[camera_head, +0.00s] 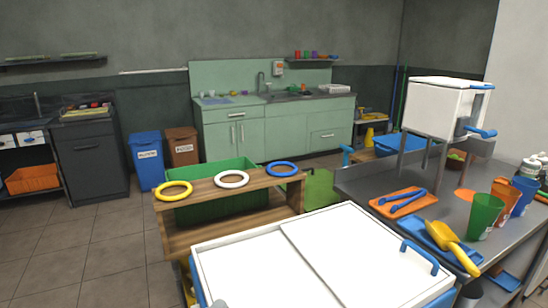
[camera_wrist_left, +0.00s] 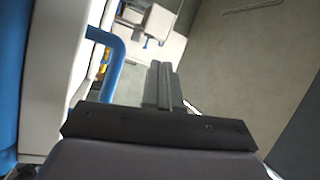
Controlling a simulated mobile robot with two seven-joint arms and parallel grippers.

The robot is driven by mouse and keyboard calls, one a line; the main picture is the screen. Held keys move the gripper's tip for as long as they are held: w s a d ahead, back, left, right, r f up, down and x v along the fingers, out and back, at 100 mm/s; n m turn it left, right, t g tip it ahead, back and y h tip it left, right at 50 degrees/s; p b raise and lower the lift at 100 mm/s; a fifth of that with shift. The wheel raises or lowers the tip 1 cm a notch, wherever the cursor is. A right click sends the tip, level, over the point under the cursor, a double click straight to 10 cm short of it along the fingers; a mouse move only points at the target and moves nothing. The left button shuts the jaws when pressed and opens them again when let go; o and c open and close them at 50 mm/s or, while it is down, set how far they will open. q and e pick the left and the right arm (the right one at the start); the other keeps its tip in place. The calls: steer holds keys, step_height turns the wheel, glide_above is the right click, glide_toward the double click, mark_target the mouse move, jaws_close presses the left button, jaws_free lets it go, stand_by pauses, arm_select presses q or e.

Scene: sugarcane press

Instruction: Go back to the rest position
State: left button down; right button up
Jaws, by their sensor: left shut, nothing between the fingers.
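In the left wrist view my left gripper (camera_wrist_left: 163,85) is shut, with its two fingers together and nothing between them. A blue bent handle (camera_wrist_left: 118,60) stands just left of the fingers there, apart from them in the picture. I cannot make out either gripper clearly in the head view. The white box with a flat lid (camera_head: 250,262) fills the bottom middle of the head view, with a blue handle (camera_head: 420,256) on its right side.
A grey metal table (camera_head: 360,185) on the right holds a white press housing (camera_head: 440,103), an orange tray (camera_head: 403,203), a yellow scoop (camera_head: 452,245) and a green cup (camera_head: 485,216). A wooden stand (camera_head: 225,222) carries three rings. Open floor (camera_head: 75,245) lies at left.

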arm_select(q)
steer(key=s+a+f+n+g+y, duration=0.1)
steer(key=s+a+f+n+y, duration=0.2)
steer(key=s+f+n, duration=0.2)
steer(key=s+a+f+n+g+y+p, duration=0.1)
steer(key=s+a+f+n+g+y, duration=0.1)
steer(key=s+f+n, duration=0.4)
steer(key=s+a+f+n+g+y+p, duration=0.1)
steer(key=s+a+f+n+g+y, duration=0.1)
steer(key=s+a+f+n+y, duration=0.2)
step_height(320, 180, down, 3)
steer(key=s+n+y, duration=0.1)
steer(key=n, duration=0.4)
steer(key=shift+s+a, duration=0.25)
steer(key=shift+s, duration=0.15)
steer(key=shift+d, duration=0.1)
